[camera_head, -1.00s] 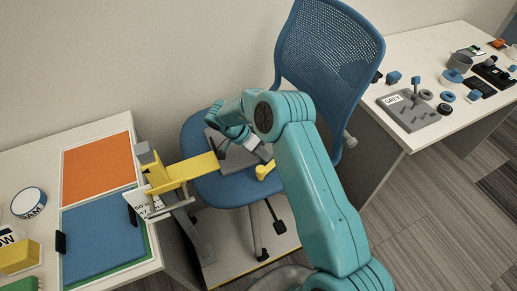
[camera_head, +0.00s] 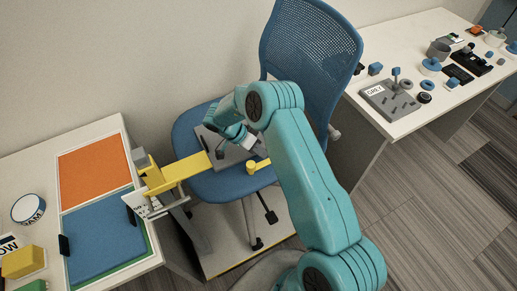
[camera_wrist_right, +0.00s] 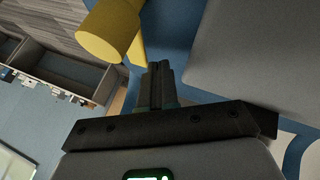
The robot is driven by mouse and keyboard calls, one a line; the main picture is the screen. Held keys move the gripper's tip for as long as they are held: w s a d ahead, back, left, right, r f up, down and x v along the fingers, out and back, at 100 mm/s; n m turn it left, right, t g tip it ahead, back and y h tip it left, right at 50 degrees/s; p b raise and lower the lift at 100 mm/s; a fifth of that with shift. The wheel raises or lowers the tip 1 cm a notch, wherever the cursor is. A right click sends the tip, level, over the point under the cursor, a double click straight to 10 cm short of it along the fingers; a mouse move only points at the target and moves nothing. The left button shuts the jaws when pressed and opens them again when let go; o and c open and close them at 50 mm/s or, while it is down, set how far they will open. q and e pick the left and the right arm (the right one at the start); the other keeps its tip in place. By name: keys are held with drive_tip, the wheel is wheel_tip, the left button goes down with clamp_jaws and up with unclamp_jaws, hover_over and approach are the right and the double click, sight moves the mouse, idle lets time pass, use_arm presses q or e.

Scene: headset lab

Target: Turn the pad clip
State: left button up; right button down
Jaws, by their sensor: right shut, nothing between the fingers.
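A short yellow cylindrical piece (camera_head: 258,166) shows by a grey plate (camera_head: 226,156) on the blue chair seat. It may be the pad clip, but I cannot be sure. In the wrist view it is large at the top left (camera_wrist_right: 108,32), beside my fingertips and apart from them in the picture. My right gripper (camera_wrist_right: 160,72) is shut and empty, over blue with a grey block to its right. In the head view my teal right arm reaches down to the chair seat, and the fingertips are hard to make out. My left gripper is not in view.
A yellow bracket (camera_head: 178,173) reaches from the left desk edge over the seat. The left desk holds an orange panel (camera_head: 95,170) and a blue panel (camera_head: 103,235). The chair back (camera_head: 310,55) stands behind my arm. The right table (camera_head: 400,65) carries several small parts.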

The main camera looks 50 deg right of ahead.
drive_tip(key=shift+r, duration=0.1)
drive_tip(key=shift+w+a, duration=0.55)
drive_tip(key=b+v, duration=0.1)
drive_tip(key=v, duration=1.5)
drive_tip(key=shift+b, duration=0.35)
drive_tip(key=shift+a, duration=0.1)
